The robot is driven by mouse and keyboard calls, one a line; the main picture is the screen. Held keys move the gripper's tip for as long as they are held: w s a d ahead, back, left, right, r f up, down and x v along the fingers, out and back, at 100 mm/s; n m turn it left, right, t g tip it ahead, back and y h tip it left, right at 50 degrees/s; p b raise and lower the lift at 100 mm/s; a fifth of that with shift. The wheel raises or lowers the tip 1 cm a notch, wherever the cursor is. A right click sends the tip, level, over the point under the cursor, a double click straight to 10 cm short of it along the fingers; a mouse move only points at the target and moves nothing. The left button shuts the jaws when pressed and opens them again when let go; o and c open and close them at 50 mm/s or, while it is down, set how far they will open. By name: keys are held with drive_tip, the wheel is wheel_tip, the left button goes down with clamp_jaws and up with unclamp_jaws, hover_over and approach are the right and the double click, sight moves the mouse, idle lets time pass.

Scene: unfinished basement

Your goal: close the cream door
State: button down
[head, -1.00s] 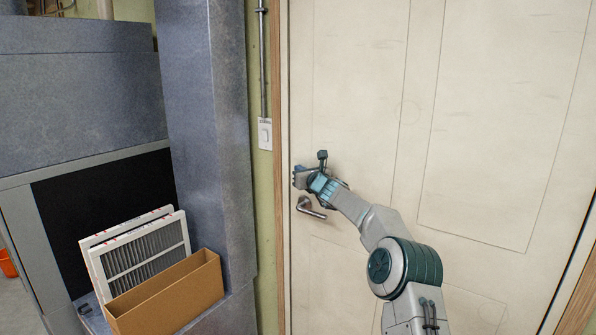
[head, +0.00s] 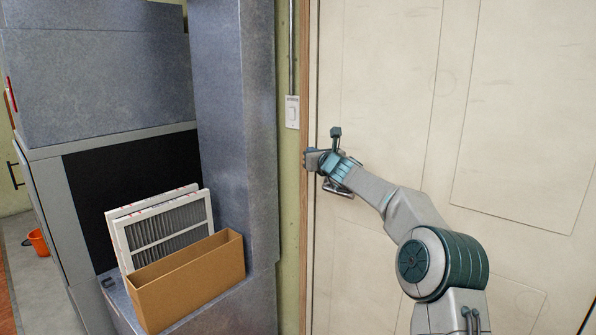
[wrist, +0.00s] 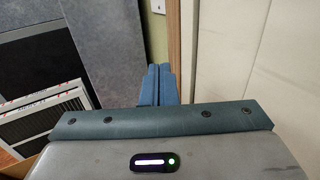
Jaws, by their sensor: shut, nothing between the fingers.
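The cream door (head: 400,70) fills the right of the head view, and its left edge lies along the wooden frame (head: 305,230). It looks flush or nearly flush there; I cannot tell whether it is latched. Its metal lever handle (head: 340,191) shows just below my gripper, partly hidden by it. My gripper (head: 308,161) is shut and empty, in front of the door's left edge and frame, above the handle. I cannot tell whether it touches the door. In the wrist view, the shut blue fingers (wrist: 158,84) point toward the frame, with the door (wrist: 250,50) on the right.
A grey metal duct unit (head: 235,120) stands left of the door. A cardboard box (head: 190,280) and white-framed filters (head: 165,232) sit on its ledge. A light switch (head: 292,112) is on the green wall. An orange bucket (head: 38,242) stands on the floor at far left.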

drive_tip(key=s+a+r+n+g+y, duration=0.1)
drive_tip(key=s+a+r+n, duration=0.2)
drive_tip(key=s, duration=0.4)
drive_tip(key=s+a+r+n+g, duration=0.1)
drive_tip(key=s+a+n, duration=0.2)
drive_tip(key=s+n, duration=0.3)
drive_tip(key=s+d+f+n+g+p, duration=0.15)
drive_tip(key=s+n+g+p, duration=0.25)
drive_tip(key=s+n, duration=0.55)
drive_tip(key=s+d+f+n+g+h+p, duration=0.2)
drive_tip(key=s+d, duration=0.5)
drive_tip(key=s, duration=0.4)
drive_tip(key=s+d+f+n+g+h+p, duration=0.3)
drive_tip(key=s+d+f+n+p, duration=0.1)
drive_tip(key=s, duration=0.8)
drive_tip(key=s+d+f+n+g+h+p, duration=0.2)
drive_tip(key=s+d+f+n+h+p, duration=0.1)
drive_tip(key=s+d, duration=0.8)
wheel_tip(320, 180, down, 2)
drive_tip(key=s+n+p, duration=0.1)
drive_tip(key=n, duration=0.2)
drive_tip(key=shift+g+h, duration=0.3)
